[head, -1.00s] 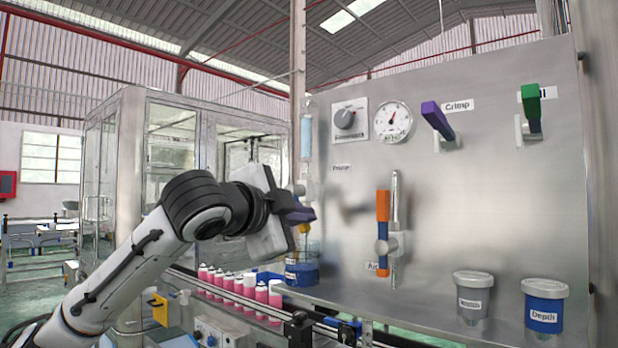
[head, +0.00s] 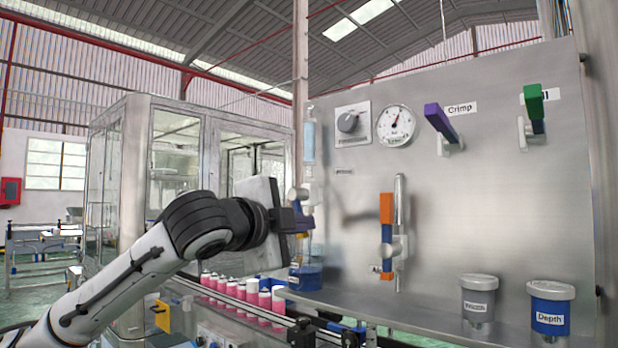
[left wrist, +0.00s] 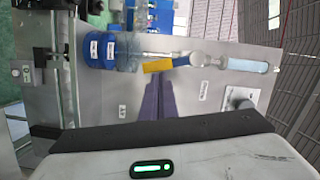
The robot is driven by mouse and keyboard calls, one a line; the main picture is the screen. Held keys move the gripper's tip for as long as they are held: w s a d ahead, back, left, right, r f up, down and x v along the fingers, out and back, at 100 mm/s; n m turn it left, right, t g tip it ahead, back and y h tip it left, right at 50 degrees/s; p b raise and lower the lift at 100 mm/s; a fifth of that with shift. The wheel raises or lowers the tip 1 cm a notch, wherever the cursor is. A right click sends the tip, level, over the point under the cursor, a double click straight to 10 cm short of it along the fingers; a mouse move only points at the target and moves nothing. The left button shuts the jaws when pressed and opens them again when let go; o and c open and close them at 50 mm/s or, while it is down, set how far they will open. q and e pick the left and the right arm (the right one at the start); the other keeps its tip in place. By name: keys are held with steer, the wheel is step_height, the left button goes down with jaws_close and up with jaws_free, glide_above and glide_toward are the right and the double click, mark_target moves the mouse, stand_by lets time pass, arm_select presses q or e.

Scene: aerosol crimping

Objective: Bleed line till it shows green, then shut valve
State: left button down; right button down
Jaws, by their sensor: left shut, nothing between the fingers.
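My left gripper (head: 305,222) is shut and empty at the left side of the steel panel. In the left wrist view its dark fingers (left wrist: 160,88) lie together, tips close to a yellow lever (left wrist: 165,65); I cannot tell whether they touch. The lever joins a grey valve body (left wrist: 197,60) on a clear line. The pale blue sight tube (head: 309,140) stands above the valve in the head view and shows no green; it also shows in the left wrist view (left wrist: 248,65). A blue jar (head: 305,278) sits below, also in the left wrist view (left wrist: 97,50). My right gripper is out of view.
The panel holds a grey knob (head: 347,122), a gauge (head: 396,125), an orange-handled valve (head: 386,208), a purple Crimp lever (head: 440,122) and a green lever (head: 534,105). Two cups (head: 549,308) sit low right. Several pink cans (head: 250,293) line the conveyor below my arm.

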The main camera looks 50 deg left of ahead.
arm_select(q)
steer(key=s+d+r+p, duration=0.1)
steer(key=s+d+p, duration=0.2)
steer(key=s+d, duration=0.4)
steer(key=shift+s+d+r, duration=0.35)
steer(key=shift+s, duration=0.45)
